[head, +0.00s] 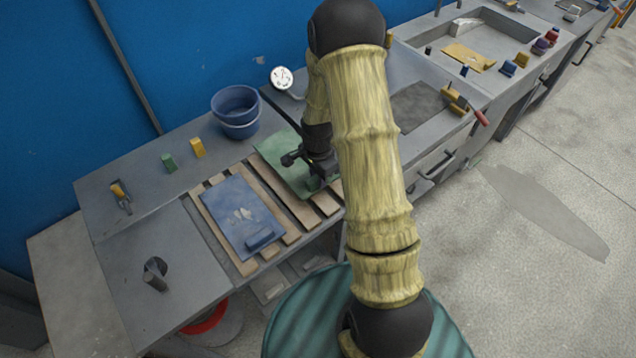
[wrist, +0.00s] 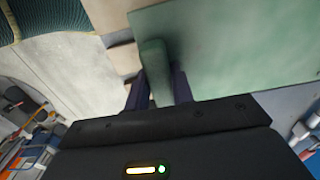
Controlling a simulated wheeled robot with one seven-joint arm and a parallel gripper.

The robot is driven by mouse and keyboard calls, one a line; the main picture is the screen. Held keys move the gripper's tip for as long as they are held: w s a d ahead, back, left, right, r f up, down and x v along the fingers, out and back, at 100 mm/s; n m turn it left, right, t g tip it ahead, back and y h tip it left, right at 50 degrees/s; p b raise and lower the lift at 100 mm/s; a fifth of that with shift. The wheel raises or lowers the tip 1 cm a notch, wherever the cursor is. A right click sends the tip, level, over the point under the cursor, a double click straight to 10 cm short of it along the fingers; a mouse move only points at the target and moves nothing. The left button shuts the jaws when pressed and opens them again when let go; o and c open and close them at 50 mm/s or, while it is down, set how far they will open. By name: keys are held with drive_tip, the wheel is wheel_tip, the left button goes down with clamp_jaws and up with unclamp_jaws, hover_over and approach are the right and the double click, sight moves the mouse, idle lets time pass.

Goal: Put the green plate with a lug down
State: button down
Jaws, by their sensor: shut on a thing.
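The green plate (head: 281,161) lies flat at the right part of the wooden slats, next to the blue plate, partly hidden by my arm. In the wrist view the green plate (wrist: 235,50) fills the upper right, and its lug (wrist: 154,62) stands between my fingers. My gripper (head: 314,178) is shut on the lug; it also shows in the wrist view (wrist: 158,90). I cannot tell whether the plate rests on the slats or hangs just above them.
A blue plate (head: 238,215) lies on the wooden slats (head: 283,210) to the left. A blue bucket (head: 236,108) stands behind. A dial gauge (head: 281,78) is near the wall. A teal drum (head: 300,315) is in front.

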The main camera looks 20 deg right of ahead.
drive_tip(key=shift+f, duration=1.7)
drive_tip(key=shift+f, duration=0.15)
drive_tip(key=c, duration=1.2)
unclamp_jaws()
wheel_tip(320, 180, up, 12)
drive_tip(key=shift+r+b, duration=0.2)
drive_tip(key=shift+b, duration=0.65)
